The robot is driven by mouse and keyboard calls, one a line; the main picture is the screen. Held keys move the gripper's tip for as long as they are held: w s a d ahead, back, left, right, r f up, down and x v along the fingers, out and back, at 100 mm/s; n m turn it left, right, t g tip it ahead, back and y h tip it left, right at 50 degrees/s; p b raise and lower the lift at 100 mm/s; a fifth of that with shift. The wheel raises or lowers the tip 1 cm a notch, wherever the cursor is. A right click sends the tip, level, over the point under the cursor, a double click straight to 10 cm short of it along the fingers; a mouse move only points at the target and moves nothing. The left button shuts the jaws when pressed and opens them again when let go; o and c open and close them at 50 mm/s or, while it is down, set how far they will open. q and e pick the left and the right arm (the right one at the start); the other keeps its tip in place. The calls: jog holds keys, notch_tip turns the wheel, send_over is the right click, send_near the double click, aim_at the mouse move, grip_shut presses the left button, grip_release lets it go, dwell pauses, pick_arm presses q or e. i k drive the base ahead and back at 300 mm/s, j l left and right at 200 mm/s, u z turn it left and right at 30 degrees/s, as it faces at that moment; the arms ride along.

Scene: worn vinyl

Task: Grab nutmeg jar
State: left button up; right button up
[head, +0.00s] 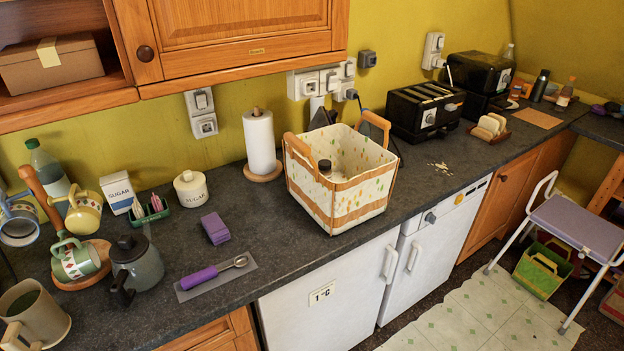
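A small jar with a dark brown lid (325,166) stands inside the cream patterned basket (336,200) on the dark counter. Only its lid and a little of its upper part show; the basket's front wall hides the rest. No label can be read, so I cannot tell whether it is the nutmeg jar. The basket has an orange-brown handle on each side. Neither of my grippers is in view.
A paper towel roll (259,143) stands left of the basket, and a black toaster (425,110) stands to its right. A sugar pot (191,188), a purple block (215,228) and a purple-handled scoop (212,273) are on the left counter. Bare counter lies between scoop and basket.

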aim_at(325, 166)
jog(key=i+l, duration=0.1)
jog(key=l, duration=0.35)
jog(key=i+l+u, duration=0.15)
jog(key=u, duration=0.2)
jog(key=i+l+u, duration=0.1)
jog(key=l+u, duration=0.25)
jog(key=i+l+u, duration=0.1)
jog(key=u, duration=0.2)
jog(key=k+l, duration=0.05)
jog(key=l, duration=0.05)
